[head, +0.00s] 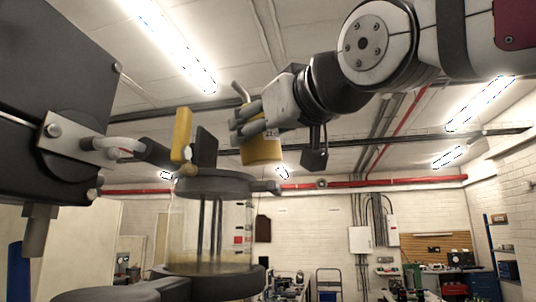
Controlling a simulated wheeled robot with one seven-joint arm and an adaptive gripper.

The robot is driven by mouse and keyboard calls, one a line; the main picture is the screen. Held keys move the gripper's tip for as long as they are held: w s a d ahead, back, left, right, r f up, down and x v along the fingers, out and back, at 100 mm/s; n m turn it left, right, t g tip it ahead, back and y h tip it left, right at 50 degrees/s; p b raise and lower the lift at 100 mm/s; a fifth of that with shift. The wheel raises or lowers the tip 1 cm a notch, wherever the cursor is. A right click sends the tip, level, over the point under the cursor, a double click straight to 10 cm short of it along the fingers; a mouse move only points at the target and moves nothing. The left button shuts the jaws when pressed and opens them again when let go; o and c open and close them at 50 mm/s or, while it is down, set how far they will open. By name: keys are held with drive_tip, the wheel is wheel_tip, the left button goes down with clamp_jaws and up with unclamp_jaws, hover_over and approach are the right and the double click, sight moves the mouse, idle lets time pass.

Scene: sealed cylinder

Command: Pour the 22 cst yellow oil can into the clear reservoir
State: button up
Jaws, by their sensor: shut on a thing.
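The clear reservoir (180,232) stands left of centre, a see-through cylinder with a dark lid, dark rods inside and a dark base. Small red and white marks show on its right side. My gripper (247,122) is shut on the yellow oil can (263,151), above and to the right of the reservoir in the picture. The can looks close to upright, with a grey spout at its top pointing up and left. I cannot tell how far the can is from the lid.
A dark machine block (60,80) fills the left side, with a pipe reaching the reservoir top. A yellow upright piece (182,135) and a dark upright piece (204,148) stand by the lid. A workbench and wall boxes (361,240) are far behind. Open space lies right of the reservoir.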

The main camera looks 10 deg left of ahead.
drive_tip(key=shift+w+d+r+n+b, duration=0.2)
drive_tip(key=shift+r+n+b, duration=0.1)
drive_tip(key=shift+n, duration=0.3)
drive_tip(key=shift+w+d+r+n+y+b, duration=0.15)
drive_tip(key=shift+d+n+y+b, duration=0.25)
drive_tip(key=shift+n+b, duration=0.65)
idle(1.0)
drive_tip(key=shift+w+d+n+t+b, duration=0.1)
drive_tip(key=shift+w+n+t+b, duration=0.15)
drive_tip(key=shift+n+b, duration=0.65)
idle(4.5)
